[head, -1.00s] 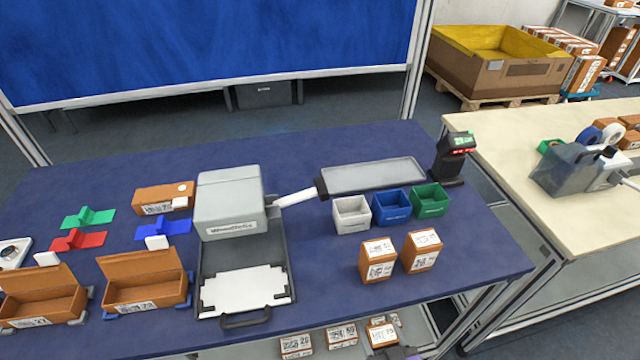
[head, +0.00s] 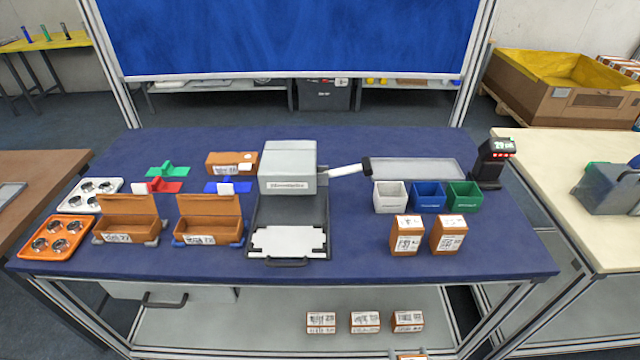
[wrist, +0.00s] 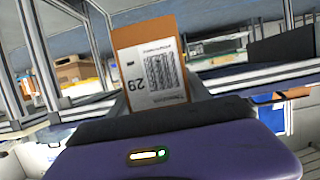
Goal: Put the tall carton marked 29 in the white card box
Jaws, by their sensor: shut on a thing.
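The tall brown carton marked 29 (wrist: 124,58) fills the middle of the wrist view, its white barcode label upside down there. My gripper (wrist: 155,108) is shut on it; the fingertips are hard to make out. In the head view, a small brown and white piece (head: 408,356) at the bottom edge is probably this carton, mostly cut off. A small white open box (head: 390,197) stands on the blue table, left of a blue and a green one. It looks empty, and the carton is well apart from it.
Two upright cartons (head: 407,235) (head: 448,235) stand on the blue table (head: 360,260) in front of the small boxes. A grey scanner-like machine (head: 288,170) is to their left. The blue box (head: 427,197) and green box (head: 464,197) adjoin. Several cartons lie on the lower shelf (head: 250,335).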

